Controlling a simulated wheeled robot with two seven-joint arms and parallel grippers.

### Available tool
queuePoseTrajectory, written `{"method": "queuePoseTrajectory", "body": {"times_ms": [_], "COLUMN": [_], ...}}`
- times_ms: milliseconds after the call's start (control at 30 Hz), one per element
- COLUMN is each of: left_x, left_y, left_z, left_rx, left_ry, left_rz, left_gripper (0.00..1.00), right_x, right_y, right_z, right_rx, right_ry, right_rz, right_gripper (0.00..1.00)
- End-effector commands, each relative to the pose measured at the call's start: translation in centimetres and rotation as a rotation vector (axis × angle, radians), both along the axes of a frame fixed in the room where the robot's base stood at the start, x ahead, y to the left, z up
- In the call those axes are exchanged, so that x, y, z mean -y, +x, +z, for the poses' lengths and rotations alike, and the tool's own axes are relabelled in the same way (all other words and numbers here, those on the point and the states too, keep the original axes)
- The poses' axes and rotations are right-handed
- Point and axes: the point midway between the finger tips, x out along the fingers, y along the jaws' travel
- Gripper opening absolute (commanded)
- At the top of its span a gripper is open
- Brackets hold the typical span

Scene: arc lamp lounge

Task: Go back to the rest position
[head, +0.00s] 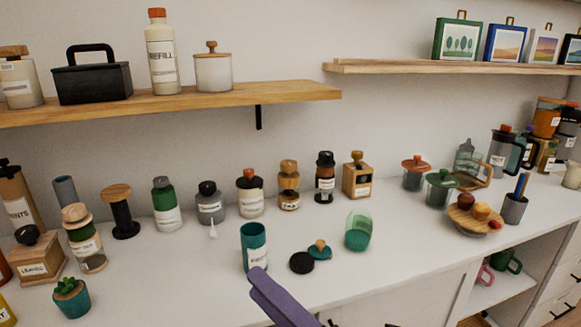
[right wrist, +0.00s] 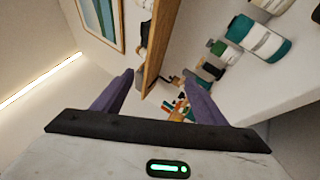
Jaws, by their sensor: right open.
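My right gripper (head: 280,296) shows at the bottom middle of the head view as purple fingers, in front of the white counter. In the right wrist view its two purple fingers (right wrist: 158,76) stand apart with nothing between them, so it is open and empty. A teal open jar (head: 254,248) stands upright on the counter just beyond the fingertips, and it looks apart from them. My left gripper is not in the head view.
A black lid (head: 302,263), a teal lid with a wooden knob (head: 320,250) and a green-teal jar (head: 358,232) are near the gripper. Several jars line the back of the counter (head: 400,245). A wooden shelf (head: 190,103) hangs above. Bare counter lies right of the green-teal jar.

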Motion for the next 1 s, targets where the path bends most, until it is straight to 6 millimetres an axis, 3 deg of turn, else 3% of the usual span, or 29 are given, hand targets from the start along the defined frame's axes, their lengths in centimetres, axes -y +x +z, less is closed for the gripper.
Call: {"method": "queuePoseTrajectory", "body": {"times_ms": [33, 100, 233, 400, 500, 600, 700, 800, 1000], "left_x": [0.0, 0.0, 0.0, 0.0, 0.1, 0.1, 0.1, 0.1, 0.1], "left_y": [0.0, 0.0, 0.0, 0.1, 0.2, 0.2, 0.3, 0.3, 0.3], "left_z": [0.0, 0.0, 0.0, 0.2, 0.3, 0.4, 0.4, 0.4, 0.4], "left_rx": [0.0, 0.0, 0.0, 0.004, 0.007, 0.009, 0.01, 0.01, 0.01], "left_ry": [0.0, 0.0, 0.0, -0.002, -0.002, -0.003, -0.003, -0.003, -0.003], "left_rz": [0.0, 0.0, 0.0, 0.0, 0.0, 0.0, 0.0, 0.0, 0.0], "left_gripper": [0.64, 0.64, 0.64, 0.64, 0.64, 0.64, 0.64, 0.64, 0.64], "right_x": [2.6, 5.8, 10.8, 15.7, 17.5, 18.5, 19.1, 19.3, 19.3], "right_y": [0.9, 1.5, 0.2, -5.5, -9.7, -13.2, -15.4, -16.4, -16.4], "right_z": [-3.3, -7.5, -16.0, -26.4, -30.8, -33.7, -35.2, -35.9, -35.9], "right_rx": [-0.232, -0.5, -0.928, -1.382, -1.579, -1.714, -1.791, -1.824, -1.824], "right_ry": [0.126, 0.287, 0.563, 0.898, 1.065, 1.191, 1.269, 1.303, 1.303], "right_rz": [-0.06, -0.134, -0.274, -0.473, -0.583, -0.67, -0.726, -0.751, -0.751], "right_gripper": [0.66, 0.66, 0.66, 0.66, 0.66, 0.66, 0.66, 0.66, 0.66]}}
